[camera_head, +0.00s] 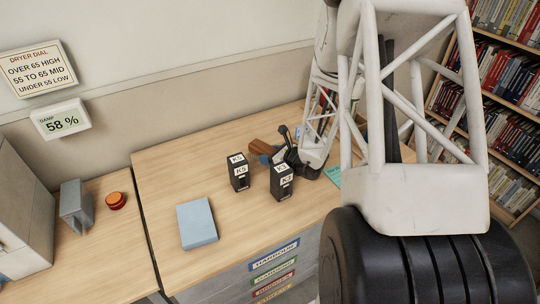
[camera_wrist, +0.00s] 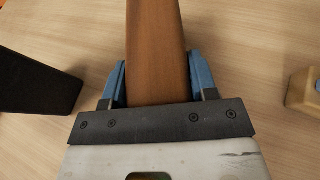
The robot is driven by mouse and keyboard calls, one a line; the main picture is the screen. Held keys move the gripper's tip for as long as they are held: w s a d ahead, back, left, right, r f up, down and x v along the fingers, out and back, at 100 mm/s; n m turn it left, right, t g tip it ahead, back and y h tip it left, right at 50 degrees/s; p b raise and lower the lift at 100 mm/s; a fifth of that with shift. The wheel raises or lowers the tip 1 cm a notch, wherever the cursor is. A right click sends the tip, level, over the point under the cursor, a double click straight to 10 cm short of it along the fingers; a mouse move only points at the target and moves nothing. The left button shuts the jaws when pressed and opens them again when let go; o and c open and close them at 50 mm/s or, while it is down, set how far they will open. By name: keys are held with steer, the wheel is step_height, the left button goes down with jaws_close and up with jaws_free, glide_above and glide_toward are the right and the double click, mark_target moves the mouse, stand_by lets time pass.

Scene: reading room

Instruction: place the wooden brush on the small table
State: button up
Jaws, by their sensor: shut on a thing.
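The wooden brush shows in the wrist view as a brown wooden bar (camera_wrist: 155,40) running up between the blue fingers of my gripper (camera_wrist: 157,62), which is shut on it. In the head view the brown brush (camera_head: 261,146) shows at my gripper (camera_head: 275,156), over the back part of a light wood top (camera_head: 180,165) with labelled drawers in front. Its far end and underside are hidden. I cannot tell how high it is above the wood. I cannot tell which surface is the small table.
Two black labelled boxes, one (camera_head: 239,172) at left and one (camera_head: 282,182) nearer, stand close to my gripper. A light blue block (camera_head: 197,223) lies at front left. A lower-left counter (camera_head: 105,250) holds a grey holder (camera_head: 76,206) and an orange-red button (camera_head: 116,200). Bookshelves (camera_head: 505,110) stand right.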

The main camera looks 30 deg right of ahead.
steer(key=shift+f, duration=0.15)
steer(key=o, duration=1)
steer(key=shift+s+r, duration=0.1)
steer(key=shift+r, duration=0.1)
steer(key=shift+v, duration=5.9)
steer(key=shift+o, duration=0.4)
